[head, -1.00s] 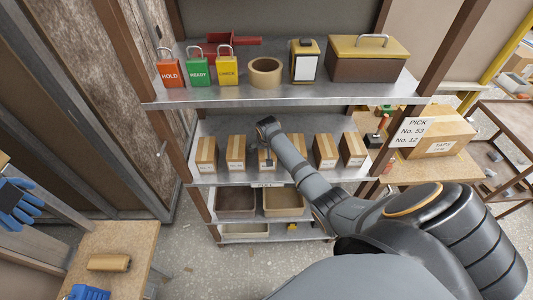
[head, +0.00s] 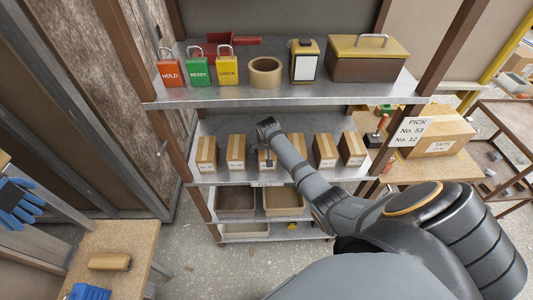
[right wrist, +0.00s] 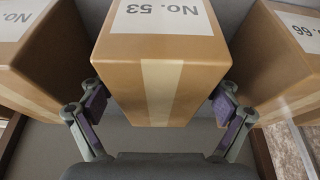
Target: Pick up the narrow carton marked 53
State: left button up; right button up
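The narrow carton marked No. 53 (right wrist: 165,60) fills the middle of the right wrist view, brown with a pale tape strip and a white label. In the head view it stands on the middle shelf in a row of similar cartons, mostly hidden behind my right gripper (head: 267,158). In the right wrist view my right gripper (right wrist: 160,105) has its fingers spread, one on each side of the carton. The pads look very close to its sides; contact is not clear. My left gripper is not in view.
Neighbouring cartons stand close on both sides, one on the left (right wrist: 35,60) and one on the right (right wrist: 280,65). The upper shelf (head: 290,92) holds padlocks, tape and a toolbox (head: 368,66). Bins (head: 236,200) sit below. A carton with a pick note (head: 436,140) stands right.

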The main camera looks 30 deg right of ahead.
jog(key=c, duration=1.2)
jog(key=shift+c, duration=0.8)
jog(key=shift+r, duration=0.1)
